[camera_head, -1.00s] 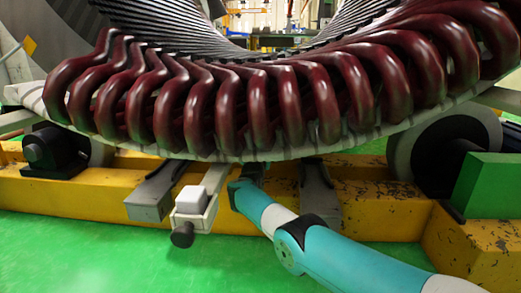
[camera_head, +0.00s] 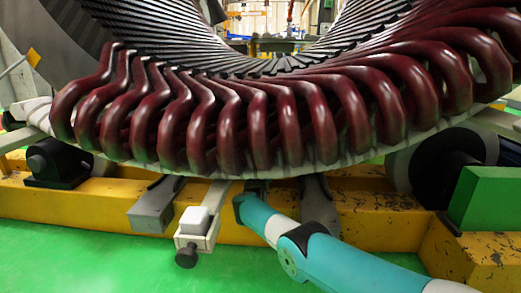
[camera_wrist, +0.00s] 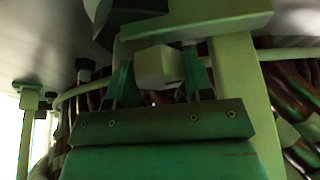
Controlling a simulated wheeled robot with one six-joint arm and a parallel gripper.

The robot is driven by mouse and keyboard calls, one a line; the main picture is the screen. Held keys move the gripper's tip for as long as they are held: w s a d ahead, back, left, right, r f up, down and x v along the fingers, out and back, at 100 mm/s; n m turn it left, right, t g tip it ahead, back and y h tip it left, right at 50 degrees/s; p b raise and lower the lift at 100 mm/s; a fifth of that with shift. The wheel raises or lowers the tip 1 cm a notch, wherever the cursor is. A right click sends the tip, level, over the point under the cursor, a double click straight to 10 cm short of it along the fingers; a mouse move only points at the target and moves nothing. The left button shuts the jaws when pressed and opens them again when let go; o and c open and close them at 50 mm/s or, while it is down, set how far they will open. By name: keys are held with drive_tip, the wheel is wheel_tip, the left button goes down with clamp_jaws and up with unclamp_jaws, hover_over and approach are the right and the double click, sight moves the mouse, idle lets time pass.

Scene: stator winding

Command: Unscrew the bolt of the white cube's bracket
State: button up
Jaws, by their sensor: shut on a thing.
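The white cube (camera_head: 194,220) sits on its pale bracket (camera_head: 207,240), which sticks out from under the stator's front edge. A dark round knob (camera_head: 186,257) is at the bracket's front end. My teal arm reaches in just right of the bracket; the stator and my arm hide my gripper in the head view. In the wrist view my gripper (camera_wrist: 158,78) has its two green fingers shut on a pale block-shaped piece (camera_wrist: 158,66). I cannot tell whether that piece is the bolt's head. A pale beam (camera_wrist: 238,75) stands right beside the fingers.
Dark red coils (camera_head: 240,125) of the stator hang low above my arm. A yellow frame beam (camera_head: 80,210) runs behind the bracket, with grey supports (camera_head: 155,207) at the sides. A green block (camera_head: 485,200) is at the right. The green floor (camera_head: 90,265) is clear at front left.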

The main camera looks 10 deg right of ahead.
drive_tip(key=n+p, duration=0.1)
drive_tip(key=n+y+p, duration=0.1)
drive_tip(key=n, duration=0.1)
drive_tip(key=shift+d+r+y+p, duration=0.1)
drive_tip(key=shift+r+y+p, duration=0.2)
drive_tip(key=shift+p, duration=0.1)
drive_tip(key=shift+f+n+y+p, duration=0.15)
drive_tip(key=shift+n+y+p, duration=0.7)
drive_tip(key=shift+n, duration=0.75)
drive_tip(key=shift+t, duration=0.3)
drive_tip(key=o, duration=0.9)
drive_tip(key=shift+f, duration=0.1)
drive_tip(key=shift+p+v, duration=5.9)
drive_tip(key=shift+v, duration=2.8)
